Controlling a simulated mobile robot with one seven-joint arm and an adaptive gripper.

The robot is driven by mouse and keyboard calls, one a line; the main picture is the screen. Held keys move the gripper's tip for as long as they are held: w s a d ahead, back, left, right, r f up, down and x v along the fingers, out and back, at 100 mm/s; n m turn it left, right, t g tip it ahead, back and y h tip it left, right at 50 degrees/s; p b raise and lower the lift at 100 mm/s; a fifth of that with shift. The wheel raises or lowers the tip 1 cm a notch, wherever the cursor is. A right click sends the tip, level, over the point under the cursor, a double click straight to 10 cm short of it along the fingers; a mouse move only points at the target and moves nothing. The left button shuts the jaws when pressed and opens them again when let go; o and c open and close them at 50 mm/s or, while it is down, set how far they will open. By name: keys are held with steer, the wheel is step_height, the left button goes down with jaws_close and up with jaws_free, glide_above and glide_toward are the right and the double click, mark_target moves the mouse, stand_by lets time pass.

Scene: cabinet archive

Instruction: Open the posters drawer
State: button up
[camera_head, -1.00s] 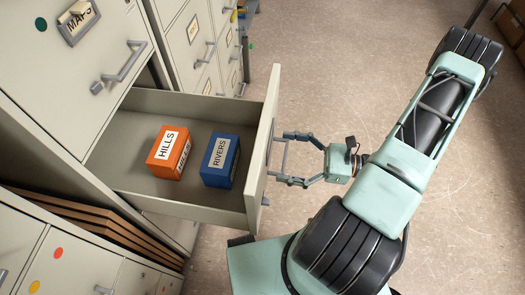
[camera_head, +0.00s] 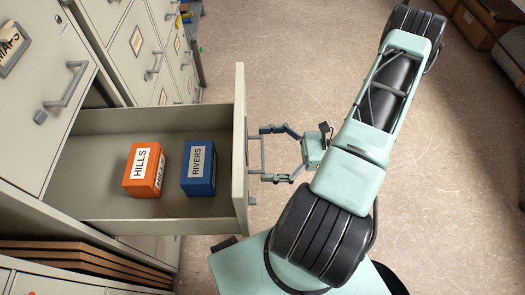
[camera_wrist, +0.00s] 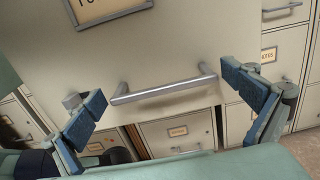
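A pale grey drawer (camera_head: 240,150) stands pulled out from its cabinet in the head view. It holds an orange box (camera_head: 143,169) labelled HILLS and a blue box (camera_head: 198,168) labelled RIVERS. My gripper (camera_head: 265,154) is at the drawer's outer face, its fingers spread on either side of the bar handle (camera_wrist: 165,89). In the wrist view, both blue-padded fingers (camera_wrist: 166,105) are wide apart and the handle lies between them, with no clear contact. The label (camera_wrist: 108,10) on this drawer front is cut off at the top, so its word is unreadable. No posters label is legible.
A closed drawer with a MAPS label (camera_head: 10,45) and its own handle (camera_head: 66,86) is above left. More cabinets (camera_head: 140,45) stand behind. Brown flat boards (camera_head: 85,262) are stacked below left. Cardboard boxes (camera_head: 490,20) sit at top right. The floor (camera_head: 440,180) right of my arm is clear.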

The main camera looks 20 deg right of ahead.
steer(key=shift+d, duration=0.1)
steer(key=v, duration=1.1)
steer(key=shift+s+d, duration=0.2)
steer(key=shift+d, duration=0.15)
steer(key=shift+d, duration=0.1)
